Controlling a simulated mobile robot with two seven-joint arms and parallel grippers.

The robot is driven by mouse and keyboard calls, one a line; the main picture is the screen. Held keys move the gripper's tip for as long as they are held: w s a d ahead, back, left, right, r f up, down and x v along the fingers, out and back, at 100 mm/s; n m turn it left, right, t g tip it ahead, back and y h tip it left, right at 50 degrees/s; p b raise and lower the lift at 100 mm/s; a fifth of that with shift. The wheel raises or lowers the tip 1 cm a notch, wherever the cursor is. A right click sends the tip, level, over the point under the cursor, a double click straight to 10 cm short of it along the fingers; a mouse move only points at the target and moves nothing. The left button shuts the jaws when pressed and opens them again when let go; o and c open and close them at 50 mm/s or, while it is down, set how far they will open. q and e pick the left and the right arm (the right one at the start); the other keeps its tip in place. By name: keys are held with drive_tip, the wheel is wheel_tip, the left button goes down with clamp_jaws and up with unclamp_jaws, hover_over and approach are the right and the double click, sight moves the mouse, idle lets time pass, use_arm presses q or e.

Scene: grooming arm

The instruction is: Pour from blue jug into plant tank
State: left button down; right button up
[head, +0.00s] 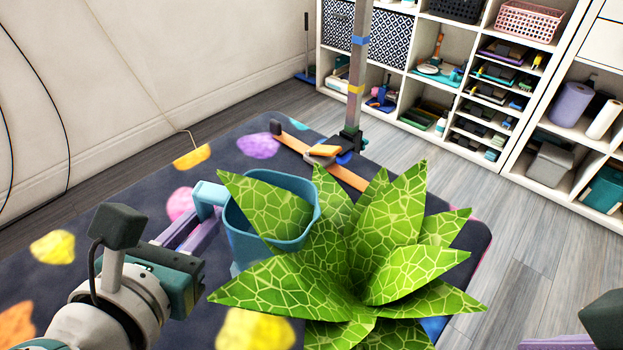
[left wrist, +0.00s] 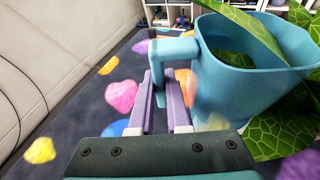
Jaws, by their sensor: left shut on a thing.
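The blue jug (head: 247,246) is held roughly upright just left of the green plant (head: 365,268). My left gripper (head: 207,212) is shut on the jug's handle, which also shows in the left wrist view (left wrist: 175,50). A patterned leaf reaches over the jug's rim and shows within its opening. The jug (left wrist: 245,90) fills the upper right of the left wrist view; no liquid can be made out. Wide leaves hide the plant's base. A small blue patch under the leaves may be the tank. Only part of my right gripper (head: 555,343) shows at the bottom right corner.
The plant and jug are over a dark mat (head: 120,260) with coloured blotches. A grey post (head: 357,75) with an orange-topped bar (head: 325,160) stands behind them. White shelves (head: 400,55) line the back right. Grey floor lies free at the right.

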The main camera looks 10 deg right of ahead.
use_arm(q)
drive_tip(key=shift+d+f+n, duration=0.15)
drive_tip(key=shift+f+n, duration=0.25)
drive_tip(key=shift+f, duration=0.2)
use_arm(e)
drive_tip(key=shift+f, duration=0.6)
use_arm(q)
drive_tip(key=shift+r, duration=0.1)
drive_tip(key=shift+a+r, duration=0.2)
drive_tip(key=shift+a, duration=0.05)
drive_tip(key=a+r, duration=0.1)
drive_tip(key=w+a+p, duration=0.1)
drive_tip(key=w+a+r+p, duration=0.1)
drive_tip(key=a, duration=0.1)
drive_tip(key=shift+r, duration=0.3)
use_arm(e)
wheel_tip(320, 180, up, 2)
drive_tip(key=shift+r, duration=0.15)
